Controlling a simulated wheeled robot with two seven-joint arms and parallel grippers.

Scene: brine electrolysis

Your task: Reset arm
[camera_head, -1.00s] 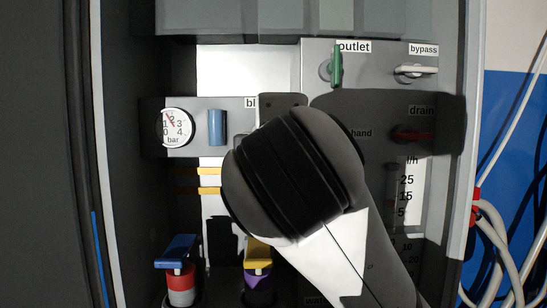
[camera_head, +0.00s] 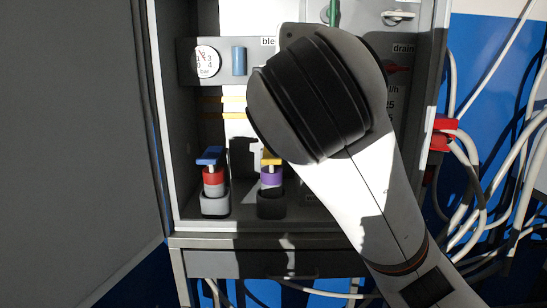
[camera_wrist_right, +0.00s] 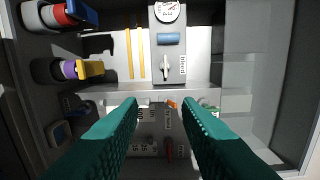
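My right arm (camera_head: 370,190) comes in from the lower right of the head view, white and grey with a black ribbed joint, and covers the middle of the cabinet. Its gripper is hidden behind the arm there. In the right wrist view the right gripper (camera_wrist_right: 159,104) has its two green ribbed fingers apart, with nothing between them. The fingers point toward the cabinet's panel, and I cannot tell how far off it is. My left arm and gripper are not in view.
White hoses (camera_head: 480,200) hang at right.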

